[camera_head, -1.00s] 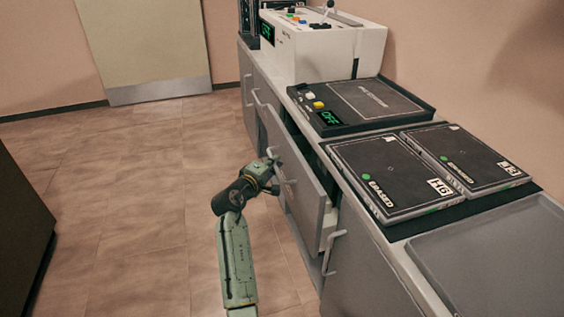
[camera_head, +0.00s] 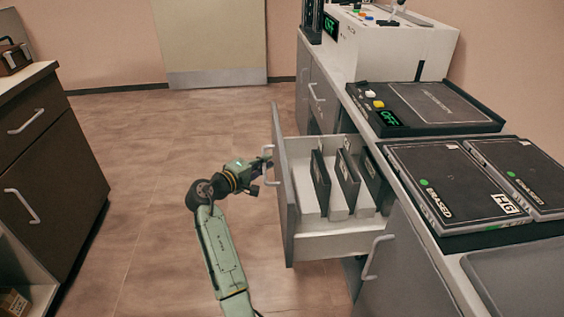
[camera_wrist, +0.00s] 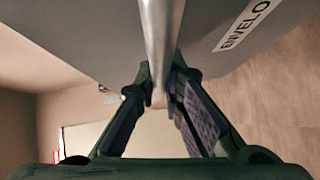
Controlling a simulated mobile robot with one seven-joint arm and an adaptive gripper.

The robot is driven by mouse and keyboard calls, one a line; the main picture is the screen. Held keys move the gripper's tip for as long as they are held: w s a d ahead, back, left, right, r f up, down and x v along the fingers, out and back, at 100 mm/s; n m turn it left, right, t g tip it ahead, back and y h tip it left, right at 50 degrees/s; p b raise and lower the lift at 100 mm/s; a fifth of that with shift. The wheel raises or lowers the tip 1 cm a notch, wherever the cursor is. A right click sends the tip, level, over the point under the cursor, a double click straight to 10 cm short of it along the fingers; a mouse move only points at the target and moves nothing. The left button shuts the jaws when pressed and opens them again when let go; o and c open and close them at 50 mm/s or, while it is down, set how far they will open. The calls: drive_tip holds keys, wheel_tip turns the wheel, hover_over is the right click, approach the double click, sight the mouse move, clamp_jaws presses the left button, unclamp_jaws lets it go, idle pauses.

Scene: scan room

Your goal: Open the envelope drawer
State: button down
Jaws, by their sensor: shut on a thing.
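The envelope drawer (camera_head: 287,190) stands well out from the grey counter in the head view. White blocks and upright dark dividers show inside it. Its front carries a light metal bar handle (camera_head: 268,168). My gripper (camera_head: 264,168) is at this handle, on the outer side of the drawer front. In the wrist view the handle bar (camera_wrist: 160,45) runs down between my gripper's two fingers (camera_wrist: 160,95), which are closed on it.
A grey cabinet door with a handle (camera_head: 376,257) is just right of the drawer. Black devices (camera_head: 425,105) and flat cassettes (camera_head: 450,185) lie on the counter. A dark cabinet (camera_head: 50,170) stands at left, with clear floor (camera_head: 150,200) between.

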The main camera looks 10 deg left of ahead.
drive_tip(key=s+a+b, duration=0.1)
drive_tip(key=s+a, duration=0.3)
drive_tip(key=a, duration=0.9)
drive_tip(key=c, duration=1.7)
unclamp_jaws()
drive_tip(key=shift+s, duration=0.1)
drive_tip(key=v, duration=1.2)
drive_tip(key=shift+r, duration=0.1)
